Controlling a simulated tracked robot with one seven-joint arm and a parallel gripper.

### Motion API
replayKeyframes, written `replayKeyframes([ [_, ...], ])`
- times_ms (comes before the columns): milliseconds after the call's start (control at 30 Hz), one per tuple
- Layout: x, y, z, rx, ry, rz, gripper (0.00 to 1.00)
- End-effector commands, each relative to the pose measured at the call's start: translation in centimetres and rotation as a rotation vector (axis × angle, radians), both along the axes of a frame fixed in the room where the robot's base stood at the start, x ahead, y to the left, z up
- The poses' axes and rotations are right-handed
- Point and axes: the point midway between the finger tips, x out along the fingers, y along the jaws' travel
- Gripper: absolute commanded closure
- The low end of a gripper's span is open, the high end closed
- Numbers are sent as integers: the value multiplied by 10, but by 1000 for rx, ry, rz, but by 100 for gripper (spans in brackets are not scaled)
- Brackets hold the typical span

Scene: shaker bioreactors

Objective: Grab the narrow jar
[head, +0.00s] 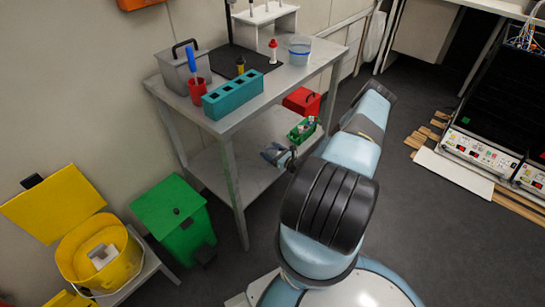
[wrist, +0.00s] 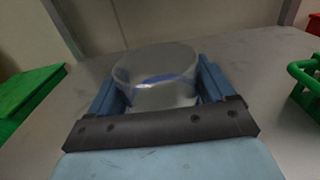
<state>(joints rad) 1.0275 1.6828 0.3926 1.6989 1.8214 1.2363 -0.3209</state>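A clear, see-through jar (wrist: 155,80) with a blue patch on it stands on the grey lower shelf of the table (head: 245,150). In the wrist view my gripper (wrist: 160,90) has one blue finger on each side of the jar, well apart. The fingers look close to its sides, but I cannot tell whether they press on it. The lower front of the jar is hidden by the gripper's dark bar. In the head view my gripper (head: 278,156) is low over the shelf, and I cannot make out the jar there.
A green basket (head: 303,131) and a red box (head: 302,101) are on the shelf right of my gripper; the basket also shows in the wrist view (wrist: 305,75). A green bin (head: 170,215) stands at left. The table legs and upper top enclose the shelf.

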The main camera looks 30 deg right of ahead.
Motion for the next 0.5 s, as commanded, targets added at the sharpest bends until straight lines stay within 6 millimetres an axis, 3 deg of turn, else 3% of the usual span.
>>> replayKeyframes([
  [267,0,-1,0,0,0,-1,51],
  [500,0,-1,1,0,0,-1,52],
])
